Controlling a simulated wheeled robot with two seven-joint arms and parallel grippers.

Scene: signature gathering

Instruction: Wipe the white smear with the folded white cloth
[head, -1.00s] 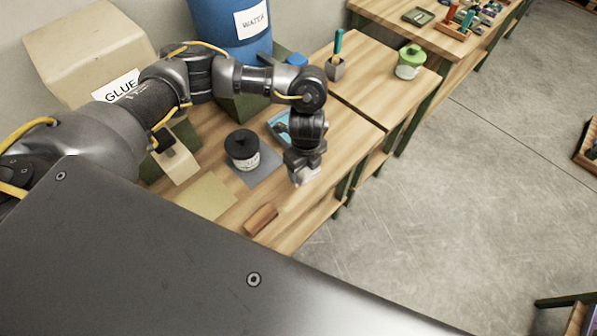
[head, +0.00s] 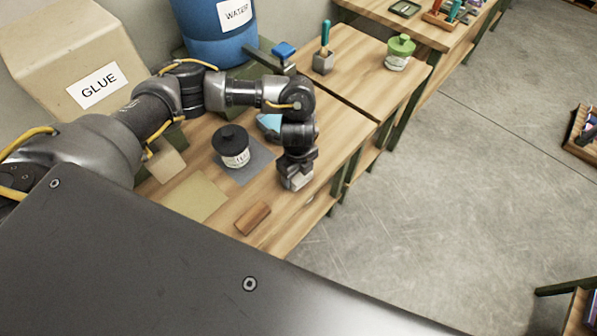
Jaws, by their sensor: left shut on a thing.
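My left gripper (head: 295,183) is low over the right front part of the wooden table, pointing down. It is shut on a pale thing at its fingertips, which looks like the folded white cloth, mostly hidden by the fingers. A faint pale patch (head: 310,198) on the wood just right of the fingertips may be the white smear; it is too small to be sure. I cannot tell whether the cloth touches the tabletop. My right gripper is not in view.
A black-lidded jar (head: 232,146) stands on a grey mat (head: 262,158) left of the gripper. A brown block (head: 252,217) and a tan sheet (head: 195,197) lie nearer. A light-blue item (head: 269,122) is partly behind my arm. The table's right edge is close.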

